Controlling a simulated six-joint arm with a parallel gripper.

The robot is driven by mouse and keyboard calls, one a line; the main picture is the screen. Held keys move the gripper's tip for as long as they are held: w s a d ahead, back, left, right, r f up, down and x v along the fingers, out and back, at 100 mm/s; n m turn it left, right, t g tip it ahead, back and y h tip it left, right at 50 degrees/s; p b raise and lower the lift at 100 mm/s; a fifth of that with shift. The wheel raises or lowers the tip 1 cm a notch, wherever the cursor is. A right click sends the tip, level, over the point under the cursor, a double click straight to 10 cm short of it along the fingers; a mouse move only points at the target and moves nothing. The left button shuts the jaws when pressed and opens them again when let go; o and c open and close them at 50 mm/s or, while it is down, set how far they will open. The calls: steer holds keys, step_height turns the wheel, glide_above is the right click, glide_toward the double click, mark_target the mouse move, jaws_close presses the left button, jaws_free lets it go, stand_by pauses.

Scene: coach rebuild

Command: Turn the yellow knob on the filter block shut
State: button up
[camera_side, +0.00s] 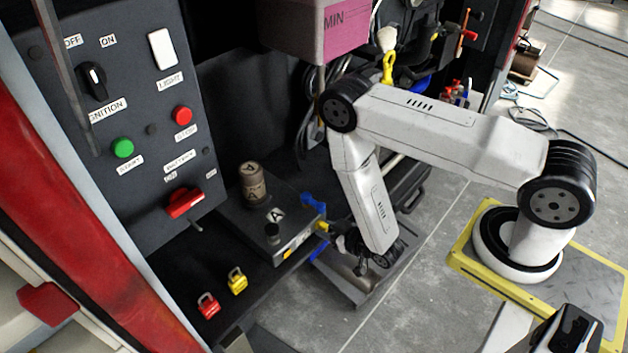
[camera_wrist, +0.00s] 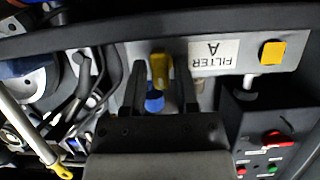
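The filter block (camera_side: 243,224) is a dark box with a light front face. In the wrist view its "FILTER A" label (camera_wrist: 213,55) reads upside down. The yellow knob (camera_wrist: 160,68) sticks out beside the label; it also shows at the block's right end in the side view (camera_side: 323,226). My gripper (camera_wrist: 161,82) is open, with one dark finger on each side of the yellow knob and a visible gap on both sides. In the side view my gripper (camera_side: 341,241) is close to the knob, and its fingertips are hard to make out. I cannot tell whether they touch the knob.
A blue handle (camera_side: 313,203) sits close by the yellow knob; a blue part (camera_wrist: 154,101) shows between my fingers. A yellow square (camera_wrist: 272,53) is on the block's face. A brown canister (camera_side: 252,182) stands on top. Red (camera_side: 208,305) and yellow (camera_side: 237,281) padlocks lie on the shelf.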

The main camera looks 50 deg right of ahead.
stand_by(0.3)
steer(key=v, duration=0.7)
steer(key=shift+s, duration=0.4)
steer(key=shift+w+r, duration=0.1)
steer(key=shift+r, duration=0.1)
step_height(320, 180, up, 10)
steer(key=g, duration=0.6)
glide_above(326, 226)
steer(key=s+d+r+g, duration=0.2)
steer(key=s+r+g, duration=0.2)
steer(key=s+r, duration=0.4)
steer(key=shift+r+g, duration=0.4)
steer(key=shift+r, duration=2.15)
steer(key=shift+d, duration=0.1)
